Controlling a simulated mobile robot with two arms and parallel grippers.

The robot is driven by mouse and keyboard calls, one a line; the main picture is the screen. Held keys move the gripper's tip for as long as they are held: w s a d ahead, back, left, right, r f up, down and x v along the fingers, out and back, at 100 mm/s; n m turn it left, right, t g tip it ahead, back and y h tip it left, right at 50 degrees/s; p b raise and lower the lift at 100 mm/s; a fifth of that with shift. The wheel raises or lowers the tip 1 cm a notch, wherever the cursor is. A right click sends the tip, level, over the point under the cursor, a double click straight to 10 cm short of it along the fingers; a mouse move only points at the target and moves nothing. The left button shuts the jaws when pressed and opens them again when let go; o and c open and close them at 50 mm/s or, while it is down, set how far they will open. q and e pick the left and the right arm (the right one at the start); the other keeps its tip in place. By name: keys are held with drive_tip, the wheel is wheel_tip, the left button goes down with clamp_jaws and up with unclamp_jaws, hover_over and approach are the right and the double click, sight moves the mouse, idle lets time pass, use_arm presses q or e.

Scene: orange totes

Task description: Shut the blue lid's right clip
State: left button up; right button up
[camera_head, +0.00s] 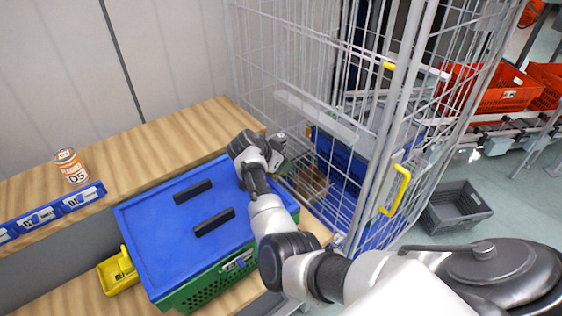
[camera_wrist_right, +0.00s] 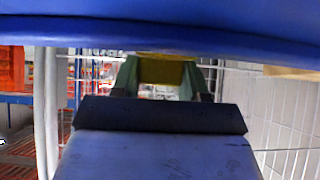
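The blue lid (camera_head: 160,227) lies on a green crate (camera_head: 205,291) on the wooden bench, with two dark strips on its top. My right gripper (camera_head: 281,150) is beyond the lid's far right corner, beside the wire cage. In the right wrist view, the lid's blue rim (camera_wrist_right: 160,32) crosses the top. Below it, my right gripper's two greenish fingers (camera_wrist_right: 158,82) stand apart. A yellow piece (camera_wrist_right: 162,71) shows between them, perhaps the right clip; I cannot tell whether they touch it. The right clip is not clear in the head view, where my arm covers that side. My left gripper is not in view.
A wire cage (camera_head: 295,60) with a yellow handle (camera_head: 397,190) stands close to the right of the crate. A can (camera_head: 71,167) stands on the shelf. A grey crate (camera_head: 456,207) is on the floor.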

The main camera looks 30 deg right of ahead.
drive_tip(key=c, duration=0.4)
